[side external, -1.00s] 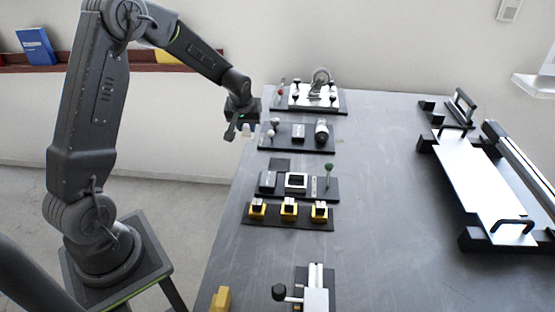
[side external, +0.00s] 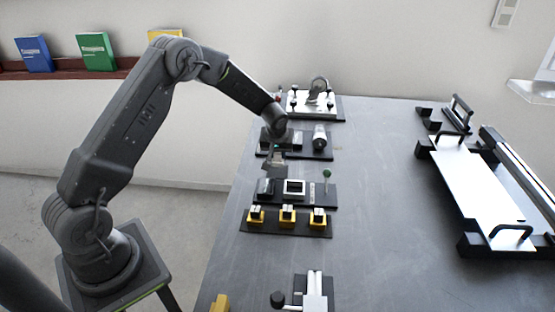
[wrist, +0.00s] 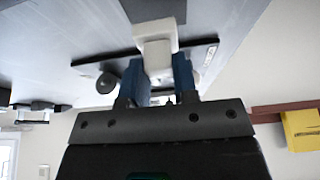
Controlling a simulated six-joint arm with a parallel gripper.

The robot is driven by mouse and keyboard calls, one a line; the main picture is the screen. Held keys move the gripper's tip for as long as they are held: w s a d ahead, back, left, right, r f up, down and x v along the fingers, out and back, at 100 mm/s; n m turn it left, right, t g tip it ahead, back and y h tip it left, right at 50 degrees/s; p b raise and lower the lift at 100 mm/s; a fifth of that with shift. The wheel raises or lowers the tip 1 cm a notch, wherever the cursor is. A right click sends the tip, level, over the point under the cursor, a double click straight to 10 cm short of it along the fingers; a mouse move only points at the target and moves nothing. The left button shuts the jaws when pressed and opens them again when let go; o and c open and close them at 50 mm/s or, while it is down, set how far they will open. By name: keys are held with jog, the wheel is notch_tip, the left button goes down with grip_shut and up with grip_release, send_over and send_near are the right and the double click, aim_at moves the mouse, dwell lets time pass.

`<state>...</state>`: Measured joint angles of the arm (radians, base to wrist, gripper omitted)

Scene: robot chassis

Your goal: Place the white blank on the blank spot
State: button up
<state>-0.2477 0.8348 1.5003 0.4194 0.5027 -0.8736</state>
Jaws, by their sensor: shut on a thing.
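My gripper (side external: 277,157) is above the middle boards at the left side of the table. In the wrist view its two blue fingers (wrist: 158,68) are shut on the white blank (wrist: 155,37), a pale block gripped between the fingertips. In the side view the blank is small and mostly hidden by the gripper. Below the gripper is a black board (side external: 312,202) with a grey block (side external: 265,187), a white square frame (side external: 294,188) and a green-knobbed pin (side external: 327,174). I cannot tell for sure which place is the blank spot.
Several yellow holders (side external: 287,216) stand in front on another board. A white plate with black handles (side external: 480,185) is at the right. The table's middle (side external: 385,200) is clear.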

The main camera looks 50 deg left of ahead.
aim_at(277, 155)
jog(key=shift+f, duration=1.55)
jog(key=shift+f, duration=0.2)
jog(key=o, duration=0.9)
jog(key=shift+r, duration=0.1)
